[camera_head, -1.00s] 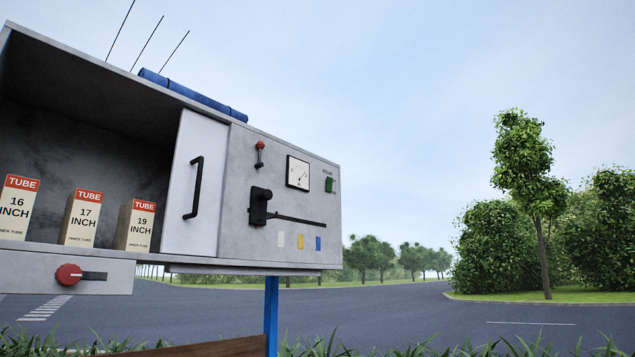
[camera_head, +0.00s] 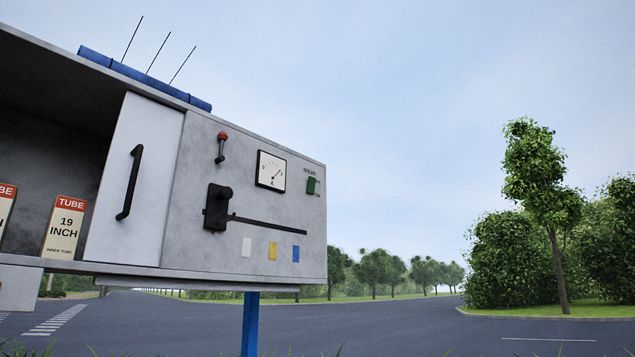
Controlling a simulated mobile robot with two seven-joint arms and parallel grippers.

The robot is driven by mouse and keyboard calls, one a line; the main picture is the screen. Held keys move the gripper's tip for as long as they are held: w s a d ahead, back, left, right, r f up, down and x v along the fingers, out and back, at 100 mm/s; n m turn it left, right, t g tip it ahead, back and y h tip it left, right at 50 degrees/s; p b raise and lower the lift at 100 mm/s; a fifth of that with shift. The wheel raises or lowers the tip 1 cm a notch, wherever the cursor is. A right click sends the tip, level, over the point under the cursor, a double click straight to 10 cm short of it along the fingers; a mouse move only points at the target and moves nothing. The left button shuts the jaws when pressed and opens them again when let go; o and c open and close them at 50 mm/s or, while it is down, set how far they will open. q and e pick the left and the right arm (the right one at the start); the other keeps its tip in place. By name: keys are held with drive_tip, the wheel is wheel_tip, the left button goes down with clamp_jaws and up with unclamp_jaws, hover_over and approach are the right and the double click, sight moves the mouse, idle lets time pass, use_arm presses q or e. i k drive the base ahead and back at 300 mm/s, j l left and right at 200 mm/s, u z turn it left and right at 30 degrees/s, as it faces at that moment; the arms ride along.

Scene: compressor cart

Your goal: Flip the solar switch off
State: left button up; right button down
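The solar switch (camera_head: 312,186) is a small green rocker at the right end of the cart's grey front panel (camera_head: 190,245). Small lettering sits above and below it; the upper word looks like "SOLAR". I cannot tell its exact tilt at this size. A white dial gauge (camera_head: 271,171) is just left of it. Neither of my grippers shows in the view.
A red-knobbed lever (camera_head: 221,147) and a black lever with a long arm (camera_head: 217,207) stick out of the panel. A white sliding door (camera_head: 136,178) with a black handle (camera_head: 130,183) is to the left. Tube boxes (camera_head: 64,228) stand on the open shelf. Right of the cart is open road.

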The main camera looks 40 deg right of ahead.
sight(312, 181)
drive_tip(key=i+l, duration=0.1)
drive_tip(key=l, duration=0.95)
drive_tip(key=i+l, duration=0.15)
drive_tip(key=l, duration=0.4)
drive_tip(key=u, duration=0.05)
